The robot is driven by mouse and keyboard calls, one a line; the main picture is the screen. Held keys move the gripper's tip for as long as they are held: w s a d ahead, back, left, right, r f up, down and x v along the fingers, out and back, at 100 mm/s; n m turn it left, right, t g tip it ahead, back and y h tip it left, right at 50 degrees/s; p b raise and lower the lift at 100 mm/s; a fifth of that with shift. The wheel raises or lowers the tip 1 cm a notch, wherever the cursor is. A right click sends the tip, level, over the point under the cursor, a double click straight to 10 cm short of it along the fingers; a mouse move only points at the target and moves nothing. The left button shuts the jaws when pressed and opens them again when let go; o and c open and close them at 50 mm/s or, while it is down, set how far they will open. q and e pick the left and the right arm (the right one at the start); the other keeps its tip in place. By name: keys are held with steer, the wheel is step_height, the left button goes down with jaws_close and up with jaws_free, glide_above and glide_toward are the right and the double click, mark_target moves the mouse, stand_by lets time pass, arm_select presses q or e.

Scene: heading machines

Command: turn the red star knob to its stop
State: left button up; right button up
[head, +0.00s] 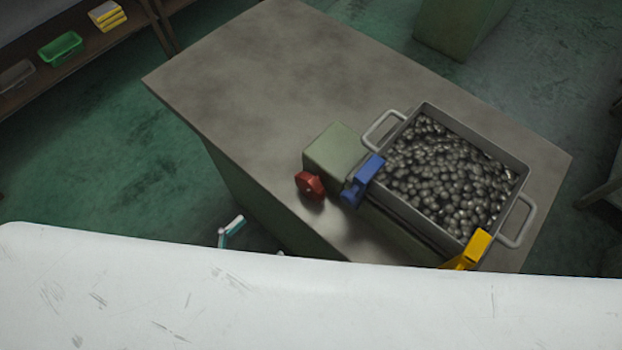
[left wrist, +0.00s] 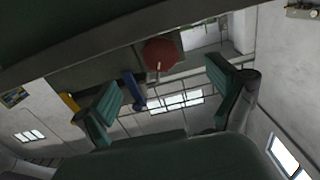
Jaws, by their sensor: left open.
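The red star knob (head: 310,186) sits on the front of a green-grey block (head: 337,150) on the workbench. In the left wrist view the red knob (left wrist: 160,52) shows between and beyond the two teal fingers. My left gripper (head: 231,229) is mostly hidden behind the white surface in the head view; a teal finger shows below and left of the knob. In the left wrist view my left gripper (left wrist: 163,88) is open, with nothing between its fingers, and apart from the knob. My right gripper is not in view.
A blue part (head: 362,181) stands just right of the knob. A handled metal tray (head: 517,190) full of dark balls is further right, with a yellow part (head: 468,250) at its front. The bench top (head: 250,90) is bare at left. A white surface (head: 300,305) fills the foreground.

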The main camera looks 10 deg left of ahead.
arm_select(q)
steer(key=r, duration=0.2)
steer(key=p, duration=0.1)
glide_toward(306, 191)
steer(key=x, duration=0.3)
steer(key=p+x, duration=0.1)
steer(key=x, duration=0.5)
steer(key=shift+w+d, duration=0.1)
steer(key=shift+w, duration=0.1)
steer(key=shift+x, duration=0.8)
steer(key=shift+f, duration=0.15)
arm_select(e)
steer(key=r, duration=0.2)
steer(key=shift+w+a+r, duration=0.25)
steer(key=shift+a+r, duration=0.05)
arm_select(q)
steer(key=c, duration=1.2)
steer(key=shift+o, duration=0.2)
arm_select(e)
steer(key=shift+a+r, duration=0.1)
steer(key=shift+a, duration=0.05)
arm_select(q)
steer(key=shift+p, duration=0.35)
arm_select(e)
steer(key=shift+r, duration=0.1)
